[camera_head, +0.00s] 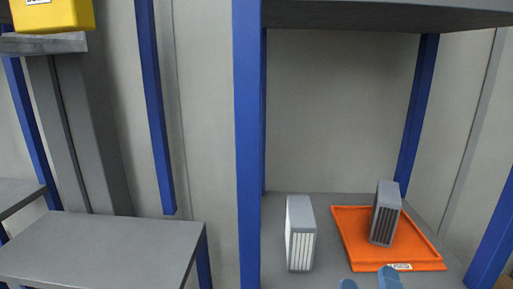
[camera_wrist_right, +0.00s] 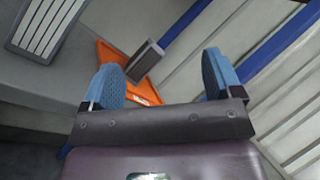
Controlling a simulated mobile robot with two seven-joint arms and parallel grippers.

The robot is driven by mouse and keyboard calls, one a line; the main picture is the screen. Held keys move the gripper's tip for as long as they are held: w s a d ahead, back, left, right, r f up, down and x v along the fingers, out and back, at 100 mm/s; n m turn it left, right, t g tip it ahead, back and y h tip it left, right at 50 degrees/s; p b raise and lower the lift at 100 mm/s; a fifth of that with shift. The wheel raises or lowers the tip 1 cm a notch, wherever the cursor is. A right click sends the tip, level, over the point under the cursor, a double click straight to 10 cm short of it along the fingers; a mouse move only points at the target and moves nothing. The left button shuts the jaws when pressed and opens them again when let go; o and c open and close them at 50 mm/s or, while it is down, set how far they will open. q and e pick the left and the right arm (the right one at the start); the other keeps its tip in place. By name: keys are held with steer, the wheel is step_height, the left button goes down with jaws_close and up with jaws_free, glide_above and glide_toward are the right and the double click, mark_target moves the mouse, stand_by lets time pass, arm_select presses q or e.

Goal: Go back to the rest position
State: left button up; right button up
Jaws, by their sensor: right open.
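My right gripper (camera_wrist_right: 163,82) is open and empty, with its two blue fingers wide apart in the right wrist view. In the head view only its blue fingertips (camera_head: 368,284) show at the bottom edge, in front of the shelf. A grey chassis unit (camera_head: 385,213) stands upright on the orange tray (camera_head: 355,237). A second, lighter grey unit (camera_head: 300,233) stands on the shelf left of the tray, apart from it. The right fingers appear apart from both units. My left gripper is not in view.
The units stand on a grey shelf (camera_head: 332,270) between blue posts (camera_head: 248,140), with another shelf board (camera_head: 380,12) above. An empty grey shelf (camera_head: 100,245) is at the lower left. A yellow bin (camera_head: 52,15) sits at the upper left.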

step_height(320, 180, down, 19)
steer(key=s+n+g+y, duration=0.2)
steer(key=n+g+y, duration=0.5)
steer(key=n, duration=1.6)
steer(key=s+d+f+n+g+h, duration=0.2)
steer(key=s+d+f+n+g, duration=0.2)
steer(key=s+d+f, duration=0.5)
step_height(320, 180, down, 5)
steer(key=shift+s+d+f+h, duration=0.15)
steer(key=shift+s+h, duration=0.25)
steer(key=shift+s, duration=0.55)
